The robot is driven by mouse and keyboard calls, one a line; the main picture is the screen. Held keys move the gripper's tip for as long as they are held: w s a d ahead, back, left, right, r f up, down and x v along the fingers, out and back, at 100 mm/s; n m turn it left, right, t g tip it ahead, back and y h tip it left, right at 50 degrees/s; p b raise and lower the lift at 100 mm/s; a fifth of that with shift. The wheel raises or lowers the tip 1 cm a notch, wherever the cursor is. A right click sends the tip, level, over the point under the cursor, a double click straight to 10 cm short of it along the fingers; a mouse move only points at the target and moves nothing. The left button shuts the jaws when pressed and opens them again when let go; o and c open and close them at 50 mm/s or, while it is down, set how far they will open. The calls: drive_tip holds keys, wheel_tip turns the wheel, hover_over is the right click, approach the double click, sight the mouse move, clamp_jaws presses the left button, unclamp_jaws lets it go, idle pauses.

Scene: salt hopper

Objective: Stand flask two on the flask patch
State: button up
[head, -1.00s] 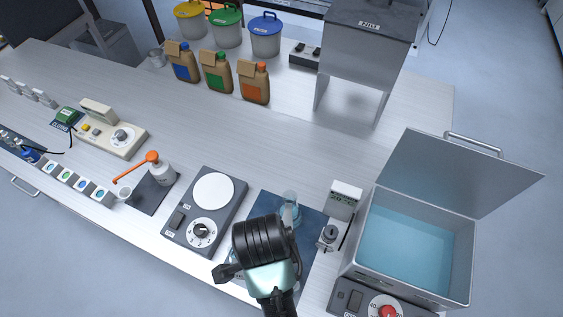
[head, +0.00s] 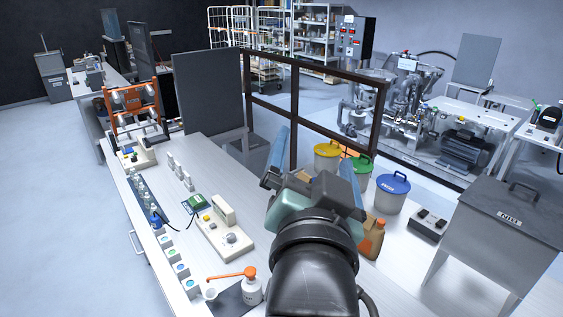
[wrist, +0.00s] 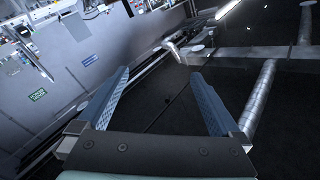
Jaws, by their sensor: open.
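My gripper (head: 316,160) is raised in the middle of the head view, above the bench (head: 205,160). Its two blue finger pads also show in the wrist view (wrist: 160,76), spread apart with nothing between them. The wrist camera looks toward a wall and a dark overhead area with pipes. I cannot pick out flask two or the flask patch in either current view. The near right part of the bench lies outside the head view or behind my arm.
An orange rack (head: 137,103) stands at the bench's far left end. A cream instrument (head: 225,236), a bottle with an orange spout (head: 251,288), lidded buckets (head: 391,193) and a grey hopper (head: 505,225) stand on or by the bench. A dark framed screen (head: 294,95) rises behind.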

drive_tip(key=s+a+r+n+t+y, duration=0.1)
drive_tip(key=s+a+r+n+t, duration=0.1)
drive_tip(key=r, duration=0.9)
drive_tip(key=s+a+r+n+t, duration=0.2)
drive_tip(key=s+r+n+t, duration=0.2)
drive_tip(key=s+r+t, duration=0.3)
wheel_tip(320, 180, up, 4)
drive_tip(key=shift+s+f+n+y, duration=0.15)
drive_tip(key=shift+s+n+y, duration=0.25)
drive_tip(key=shift+s, duration=0.6)
drive_tip(key=shift+a, duration=0.1)
